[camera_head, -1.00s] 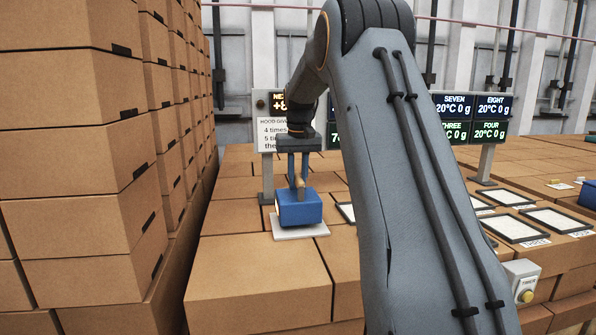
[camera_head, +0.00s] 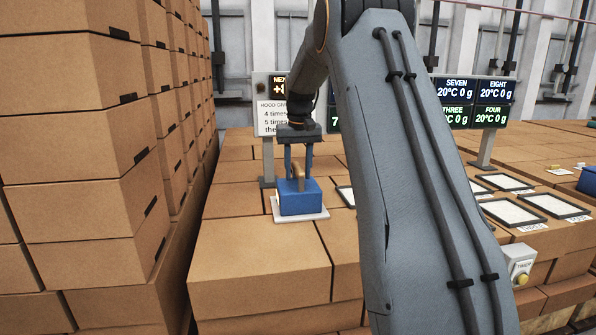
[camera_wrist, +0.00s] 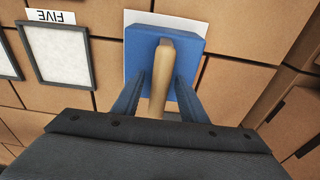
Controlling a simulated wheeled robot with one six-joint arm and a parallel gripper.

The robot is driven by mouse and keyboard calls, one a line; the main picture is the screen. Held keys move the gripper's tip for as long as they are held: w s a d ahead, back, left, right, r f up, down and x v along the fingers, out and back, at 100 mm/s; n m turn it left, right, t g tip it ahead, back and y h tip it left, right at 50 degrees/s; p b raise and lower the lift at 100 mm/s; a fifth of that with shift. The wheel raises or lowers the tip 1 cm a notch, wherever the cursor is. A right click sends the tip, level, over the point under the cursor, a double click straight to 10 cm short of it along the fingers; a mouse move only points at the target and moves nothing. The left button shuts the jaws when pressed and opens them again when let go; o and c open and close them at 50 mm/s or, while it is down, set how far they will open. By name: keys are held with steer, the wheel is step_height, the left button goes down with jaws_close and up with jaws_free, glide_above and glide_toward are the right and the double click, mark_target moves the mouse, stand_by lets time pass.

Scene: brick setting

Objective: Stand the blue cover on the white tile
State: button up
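The blue cover (camera_head: 301,202), a block with an upright tan handle (camera_head: 298,173), stands upright on the white tile (camera_head: 318,215). The wrist view also shows the cover (camera_wrist: 190,45), with strips of the tile (camera_wrist: 130,18) showing past its edges; the rest of the tile is hidden under it. My gripper (camera_head: 299,175) is above the cover, pointing down. Its two blue fingers are apart on either side of the handle. In the wrist view, gaps show between the handle (camera_wrist: 160,80) and both fingers, so my gripper is open around it.
A tall stack of cardboard boxes (camera_head: 75,150) stands close on the left. Framed white pads (camera_head: 512,212) lie to the right, with display panels behind. A timer box (camera_head: 519,263) is at the front right. Another blue object (camera_head: 588,180) is at the right edge.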

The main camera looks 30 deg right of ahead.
steer(key=shift+r, duration=0.15)
step_height(320, 180, up, 12)
steer(key=s+b, duration=0.1)
steer(key=b, duration=0.3)
steer(key=shift+s+a, duration=0.15)
steer(key=shift+a, duration=0.05)
stand_by(0.3)
